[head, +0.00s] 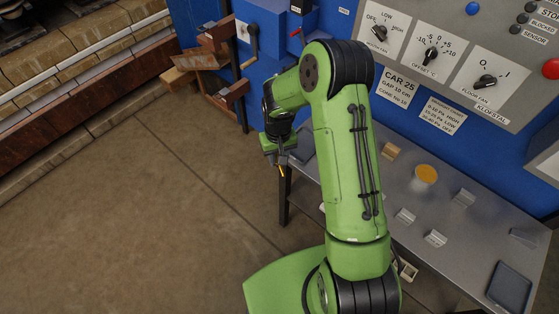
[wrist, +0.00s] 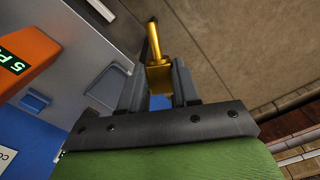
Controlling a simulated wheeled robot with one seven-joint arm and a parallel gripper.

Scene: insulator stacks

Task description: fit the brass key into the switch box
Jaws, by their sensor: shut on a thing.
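The brass key (wrist: 158,77) is between the two grey fingers of my gripper (wrist: 157,88) in the wrist view, with its narrow shaft pointing away from the gripper. In the head view my gripper (head: 280,156) hangs left of the grey table, and the key (head: 282,172) shows as a small golden tip below it. The gripper is shut on the key, clear of any surface as far as I can see. The switch box is not clearly identifiable; a blue box (head: 267,30) with a dark lever is on the blue wall beyond the gripper. No keyhole is visible.
The grey table (head: 455,262) holds a wooden block (head: 390,151), an orange disc (head: 427,174), small grey blocks and a dark tray (head: 509,287). A control panel (head: 480,45) with knobs is above. Wooden shelves (head: 219,35) stick out at left. Open floor (head: 150,210) lies left.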

